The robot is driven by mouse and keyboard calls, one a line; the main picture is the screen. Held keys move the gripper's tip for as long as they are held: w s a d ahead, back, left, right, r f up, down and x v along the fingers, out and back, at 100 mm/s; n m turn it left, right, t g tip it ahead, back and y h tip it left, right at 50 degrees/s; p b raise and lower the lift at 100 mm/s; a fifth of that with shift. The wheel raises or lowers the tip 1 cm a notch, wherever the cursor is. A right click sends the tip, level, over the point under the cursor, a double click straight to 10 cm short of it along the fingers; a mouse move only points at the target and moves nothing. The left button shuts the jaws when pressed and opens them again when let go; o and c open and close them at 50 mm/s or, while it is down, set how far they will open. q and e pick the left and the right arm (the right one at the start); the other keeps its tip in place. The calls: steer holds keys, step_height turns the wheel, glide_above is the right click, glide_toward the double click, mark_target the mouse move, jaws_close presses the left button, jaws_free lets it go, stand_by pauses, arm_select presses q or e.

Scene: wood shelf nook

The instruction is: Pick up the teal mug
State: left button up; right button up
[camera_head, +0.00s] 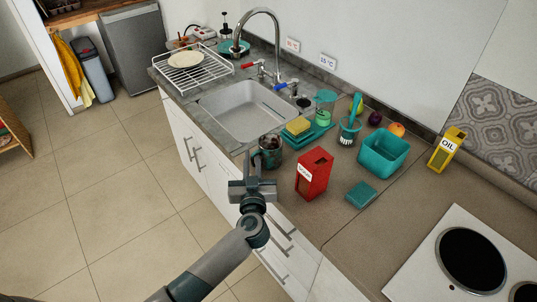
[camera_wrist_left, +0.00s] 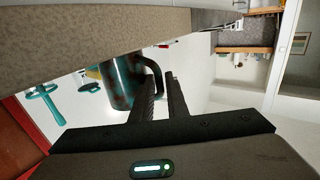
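The teal mug (camera_head: 271,153), dark with teal speckles, stands on the counter near its front edge, by the sink. It also shows in the left wrist view (camera_wrist_left: 120,80), with its handle (camera_wrist_left: 158,74) toward my fingers. My left gripper (camera_head: 252,161) is at the counter's front edge, just left of the mug. In the left wrist view its two fingers (camera_wrist_left: 162,86) are apart with a narrow gap, and the handle shows at or between their tips. I cannot tell whether they touch it. My right gripper is not in view.
A red box (camera_head: 314,174) stands close to the right of the mug. A yellow sponge (camera_head: 298,126) on a teal tray is behind it. The sink (camera_head: 243,112) lies behind left. A teal tub (camera_head: 383,153), a teal block (camera_head: 361,194) and an oil tin (camera_head: 446,150) are farther right.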

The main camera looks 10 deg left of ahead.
arm_select(q)
jaws_close()
steer(key=shift+r, duration=0.3)
stand_by(0.4)
steer(key=shift+r+p, duration=0.3)
steer(key=shift+r, duration=4.35)
steer(key=shift+r, duration=0.1)
steer(key=shift+s, duration=0.1)
